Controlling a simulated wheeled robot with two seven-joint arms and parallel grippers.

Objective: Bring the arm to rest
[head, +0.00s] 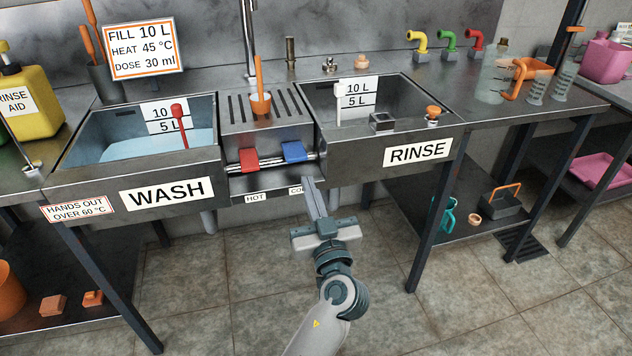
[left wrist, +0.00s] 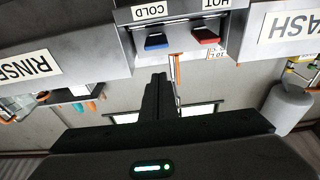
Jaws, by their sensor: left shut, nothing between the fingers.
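My left gripper (head: 314,190) is shut and empty. It reaches up from the bottom of the head view, in front of the bench between the WASH sink (head: 130,150) and the RINSE sink (head: 378,150). Its fingertips are close below the red hot lever (head: 249,160) and blue cold lever (head: 293,152), near the HOT and COLD labels; I cannot tell whether they touch the panel. In the left wrist view, upside down, its closed fingers (left wrist: 157,82) point towards the blue lever (left wrist: 156,42) and the red lever (left wrist: 205,36). My right gripper is in neither view.
A yellow rinse-aid bottle (head: 30,105) stands at the left. Measuring cylinders (head: 537,82) stand on the right bench. A lower shelf (head: 450,225) holds a teal jug (head: 444,214) and a dark orange-handled caddy (head: 505,203). The tiled floor (head: 220,290) around my arm is clear.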

